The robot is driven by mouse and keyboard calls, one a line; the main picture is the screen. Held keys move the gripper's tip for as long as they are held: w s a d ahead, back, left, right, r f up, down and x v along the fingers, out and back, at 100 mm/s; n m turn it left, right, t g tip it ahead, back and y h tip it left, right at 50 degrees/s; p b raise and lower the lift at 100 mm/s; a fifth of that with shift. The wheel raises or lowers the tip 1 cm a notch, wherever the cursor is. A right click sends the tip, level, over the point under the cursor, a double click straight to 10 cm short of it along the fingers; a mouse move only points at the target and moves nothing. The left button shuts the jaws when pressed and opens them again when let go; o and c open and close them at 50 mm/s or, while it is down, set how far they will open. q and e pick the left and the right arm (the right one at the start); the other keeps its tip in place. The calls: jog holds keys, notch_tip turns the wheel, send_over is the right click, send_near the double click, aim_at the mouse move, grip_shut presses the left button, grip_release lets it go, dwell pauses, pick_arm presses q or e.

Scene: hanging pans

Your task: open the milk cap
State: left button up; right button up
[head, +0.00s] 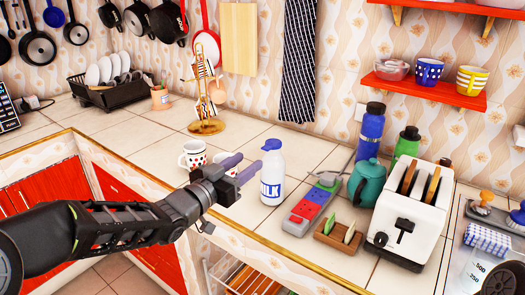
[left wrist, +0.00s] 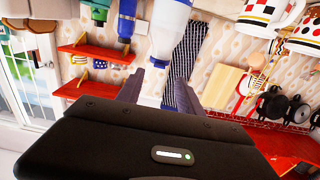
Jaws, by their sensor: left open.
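The milk bottle (head: 271,182) is white with a blue "MILK" label and stands upright on the tiled counter. Its blue cap (head: 272,145) is on top. My left gripper (head: 244,167) is open and empty, just left of the bottle, with its purple-grey fingers pointing toward the bottle's upper part. In the left wrist view the picture is upside down; the white bottle (left wrist: 168,35) shows ahead, between the directions of the two open fingers (left wrist: 154,88). The gripper appears apart from the bottle. My right gripper is not in view.
Two patterned mugs (head: 194,153) stand behind my left gripper. Right of the bottle are a red and blue tray (head: 311,206), a teal kettle (head: 366,182), a blue flask (head: 370,135) and a white toaster (head: 408,215). The counter's front edge (head: 275,245) runs nearby.

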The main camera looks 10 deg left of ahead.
aim_at(271, 146)
pick_arm(q)
jog(key=p+x, duration=0.1)
jog(key=x, duration=0.6)
jog(key=shift+w, duration=0.25)
grip_shut()
dwell(0.4)
